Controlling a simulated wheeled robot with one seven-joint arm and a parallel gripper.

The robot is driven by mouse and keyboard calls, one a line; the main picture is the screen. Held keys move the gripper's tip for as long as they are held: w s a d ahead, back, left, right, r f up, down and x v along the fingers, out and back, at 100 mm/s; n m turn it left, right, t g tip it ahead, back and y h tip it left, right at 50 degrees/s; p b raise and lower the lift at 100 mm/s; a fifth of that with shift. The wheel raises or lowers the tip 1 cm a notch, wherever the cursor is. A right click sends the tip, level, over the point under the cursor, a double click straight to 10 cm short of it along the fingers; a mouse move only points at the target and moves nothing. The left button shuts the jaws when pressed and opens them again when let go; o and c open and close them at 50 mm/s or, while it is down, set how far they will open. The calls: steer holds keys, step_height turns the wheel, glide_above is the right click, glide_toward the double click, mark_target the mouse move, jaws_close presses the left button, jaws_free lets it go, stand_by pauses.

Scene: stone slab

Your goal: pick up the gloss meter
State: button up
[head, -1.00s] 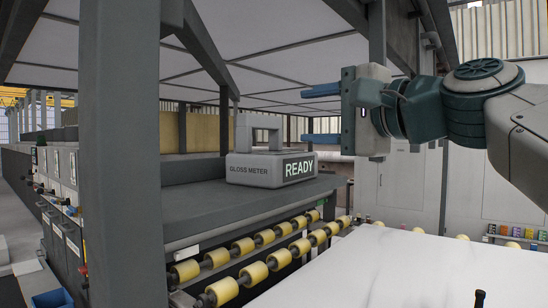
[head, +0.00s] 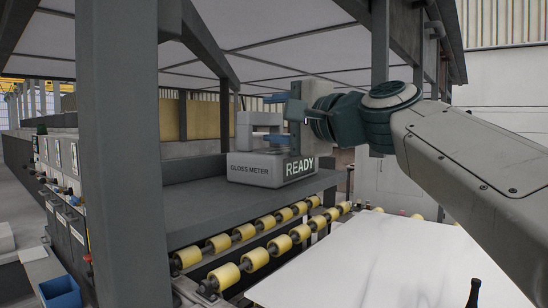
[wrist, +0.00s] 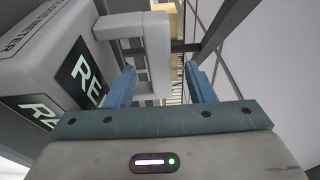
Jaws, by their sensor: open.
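The gloss meter (head: 254,170) is a light grey box with a raised grey handle (head: 243,129) on top and a lit READY display on its front. It stands upright on a dark grey ledge (head: 195,204). My gripper (head: 262,117) is open, its blue fingers pointing left at handle height. One finger shows above the handle's top bar and the other overlaps its right post. In the wrist view the box (wrist: 58,62) lies left of the fingers, and part of the handle (wrist: 157,48) shows between them (wrist: 160,67). I cannot tell whether they touch it.
A thick grey post (head: 120,150) stands in front at left. Rows of yellow rollers (head: 255,258) run below the ledge, beside a pale stone slab (head: 400,260). A blue bin (head: 60,292) sits at lower left. A roof frame hangs above.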

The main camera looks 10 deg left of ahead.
jaws_close()
steer(key=shift+r, duration=0.2)
